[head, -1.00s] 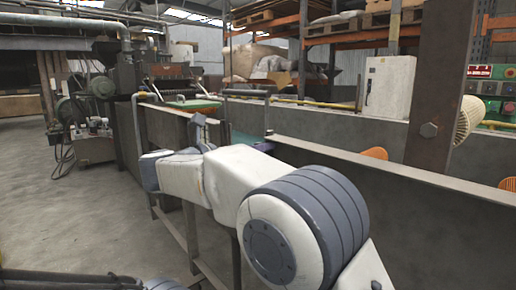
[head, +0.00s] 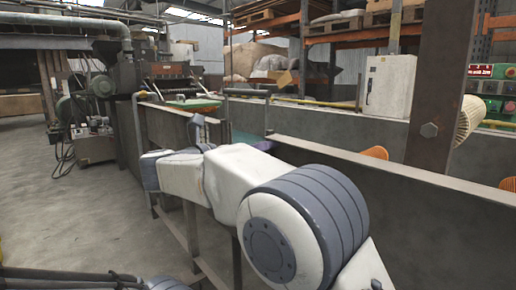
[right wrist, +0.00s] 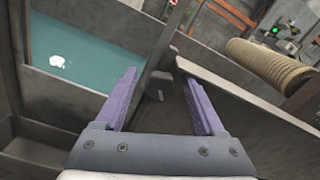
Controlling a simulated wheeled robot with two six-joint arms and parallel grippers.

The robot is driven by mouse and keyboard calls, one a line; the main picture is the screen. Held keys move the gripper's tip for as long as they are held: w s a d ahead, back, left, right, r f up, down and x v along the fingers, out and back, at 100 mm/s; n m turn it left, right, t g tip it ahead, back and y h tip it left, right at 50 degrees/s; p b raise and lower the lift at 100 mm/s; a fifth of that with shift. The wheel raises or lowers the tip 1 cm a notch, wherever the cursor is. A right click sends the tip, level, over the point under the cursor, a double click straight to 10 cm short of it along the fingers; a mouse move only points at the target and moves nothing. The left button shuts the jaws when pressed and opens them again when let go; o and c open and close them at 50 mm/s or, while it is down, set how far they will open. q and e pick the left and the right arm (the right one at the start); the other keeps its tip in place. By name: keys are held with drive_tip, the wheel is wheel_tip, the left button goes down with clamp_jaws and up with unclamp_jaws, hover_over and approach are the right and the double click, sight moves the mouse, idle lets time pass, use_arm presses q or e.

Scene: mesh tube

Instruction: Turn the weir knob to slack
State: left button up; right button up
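In the right wrist view my right gripper (right wrist: 160,80) is open, its two purple fingers wide apart with nothing between their inner faces. A small grey knob-like piece (right wrist: 158,88) shows between and beyond the fingers, by a grey metal post; I cannot tell for sure that it is the weir knob, nor its setting. No contact with it shows. In the head view only a bit of purple finger (head: 252,142) shows behind my white right arm, by the trough wall; the knob is hidden there. My left gripper is not in view.
The trough holds teal liquid (right wrist: 80,55) left of the fingers. A metal wall (right wrist: 250,115) slopes away on the right, below a ribbed tan roller (right wrist: 272,68). In the head view a rusty upright post (head: 435,100) stands on the right. Open floor (head: 80,215) lies left.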

drive_tip(key=p+v, duration=0.2)
drive_tip(key=v, duration=0.8)
drive_tip(key=shift+s+a, duration=0.15)
drive_tip(key=shift+a, duration=0.05)
